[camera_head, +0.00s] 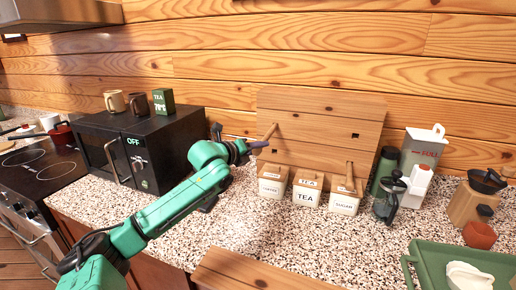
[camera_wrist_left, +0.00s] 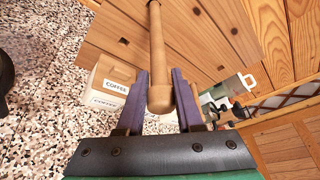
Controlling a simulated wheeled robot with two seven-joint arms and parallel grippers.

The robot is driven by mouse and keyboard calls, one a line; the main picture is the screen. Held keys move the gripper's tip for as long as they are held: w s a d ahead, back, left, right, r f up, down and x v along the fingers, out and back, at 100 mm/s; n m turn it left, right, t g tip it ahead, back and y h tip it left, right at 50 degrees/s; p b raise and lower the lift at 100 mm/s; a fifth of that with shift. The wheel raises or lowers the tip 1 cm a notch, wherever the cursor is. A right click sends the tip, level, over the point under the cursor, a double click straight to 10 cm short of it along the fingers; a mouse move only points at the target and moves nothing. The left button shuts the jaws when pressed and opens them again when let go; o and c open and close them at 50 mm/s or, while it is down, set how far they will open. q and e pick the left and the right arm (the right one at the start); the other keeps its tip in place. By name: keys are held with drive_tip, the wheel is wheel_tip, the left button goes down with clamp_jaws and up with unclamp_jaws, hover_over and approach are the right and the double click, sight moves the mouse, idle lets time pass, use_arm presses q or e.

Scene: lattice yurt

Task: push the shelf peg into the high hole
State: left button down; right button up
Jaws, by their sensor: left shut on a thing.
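The shelf peg (camera_wrist_left: 157,50) is a light wooden rod with a thicker near end. My left gripper (camera_wrist_left: 160,92) is shut on that thick end, between its purple fingers. In the head view the peg (camera_head: 270,131) points up and away from the left gripper (camera_head: 257,146), in front of the wooden board (camera_head: 320,120). The board stands against the back wall. I cannot tell whether the peg's far end touches the board. My right gripper is not in view.
Coffee, tea (camera_head: 307,190) and sugar (camera_head: 345,196) canisters stand before the board, just right of my left gripper. A microwave (camera_head: 130,145) is at the left. A French press (camera_head: 389,197) and a green tray (camera_head: 450,262) are at the right.

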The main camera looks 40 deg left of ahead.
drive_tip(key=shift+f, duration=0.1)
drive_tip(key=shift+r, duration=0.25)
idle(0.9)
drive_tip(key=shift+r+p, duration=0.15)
drive_tip(key=shift+p, duration=0.2)
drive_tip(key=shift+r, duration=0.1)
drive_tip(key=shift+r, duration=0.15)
idle(0.3)
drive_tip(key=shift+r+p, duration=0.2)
drive_tip(key=shift+p, duration=0.25)
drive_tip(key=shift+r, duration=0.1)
idle(0.4)
idle(0.3)
